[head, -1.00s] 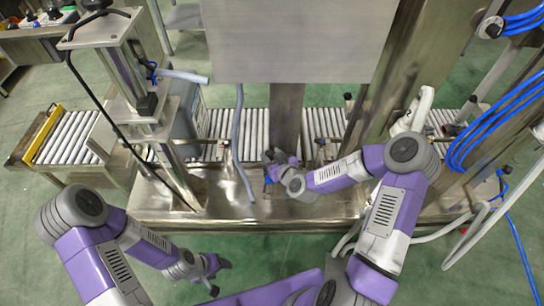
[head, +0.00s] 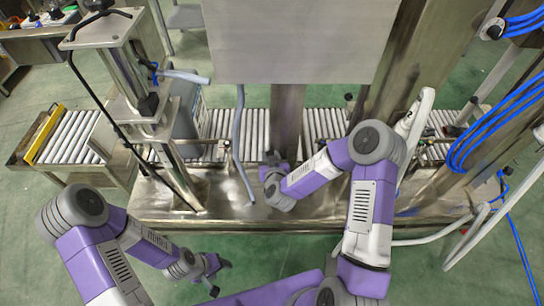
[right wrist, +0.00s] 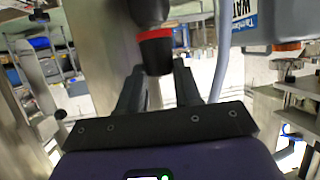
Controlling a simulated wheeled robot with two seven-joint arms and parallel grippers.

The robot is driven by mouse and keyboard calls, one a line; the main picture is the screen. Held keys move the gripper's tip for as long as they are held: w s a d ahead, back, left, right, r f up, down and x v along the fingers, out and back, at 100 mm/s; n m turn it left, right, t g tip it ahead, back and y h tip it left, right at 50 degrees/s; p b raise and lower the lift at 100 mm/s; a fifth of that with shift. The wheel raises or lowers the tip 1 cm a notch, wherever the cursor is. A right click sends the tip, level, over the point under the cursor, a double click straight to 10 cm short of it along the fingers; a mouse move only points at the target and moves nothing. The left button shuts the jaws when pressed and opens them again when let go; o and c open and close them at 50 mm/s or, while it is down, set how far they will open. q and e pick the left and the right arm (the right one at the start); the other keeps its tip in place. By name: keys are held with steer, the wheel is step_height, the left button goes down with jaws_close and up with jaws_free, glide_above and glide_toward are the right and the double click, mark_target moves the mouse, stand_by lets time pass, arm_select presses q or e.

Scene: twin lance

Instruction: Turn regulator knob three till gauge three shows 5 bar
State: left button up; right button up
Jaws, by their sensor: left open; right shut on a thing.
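A black knob with a red ring (right wrist: 156,48) shows in the right wrist view. My right gripper (right wrist: 158,72) is shut on it, with one dark finger on each side. I cannot read a number on the knob. In the head view my right gripper (head: 272,160) is at the steel column behind the machine's base plate, and the knob is hidden there. No gauge face can be made out in either view, so I cannot tell any pressure. My left gripper (head: 214,279) is open and empty, low at the left, in front of the machine.
A large grey steel panel (head: 292,40) stands above the right gripper. A roller conveyor (head: 322,124) runs behind the column. A grey hose (head: 239,140) hangs left of the right gripper, and blue hoses (head: 492,128) hang at the far right. Green floor is free around the left gripper.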

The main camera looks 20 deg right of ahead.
steer(key=m+h, duration=0.2)
steer(key=a+m+g+h+p, duration=0.1)
steer(key=h, duration=0.1)
steer(key=shift+w+r+m, duration=0.1)
steer(key=shift+m, duration=0.3)
steer(key=m+g+h, duration=0.1)
steer(key=m+g+h+p, duration=0.1)
steer(key=m+h, duration=0.1)
steer(key=m+g+h+p, duration=0.1)
steer(key=shift+w+a+m+g+h, duration=0.3)
steer(key=shift+a, duration=0.05)
steer(key=shift+w+a+m+g+h+p, duration=0.15)
steer(key=shift+m+g+h, duration=0.25)
steer(key=shift+m+g, duration=0.2)
steer(key=shift+w+d+m+g+h+p, duration=0.15)
steer(key=shift+m+g+h, duration=0.25)
steer(key=shift+m+g, duration=0.2)
steer(key=shift+w+a+m+g+h, duration=0.1)
steer(key=shift+m+g+h, duration=0.4)
steer(key=shift+m+g, duration=1)
steer(key=o, duration=0.8)
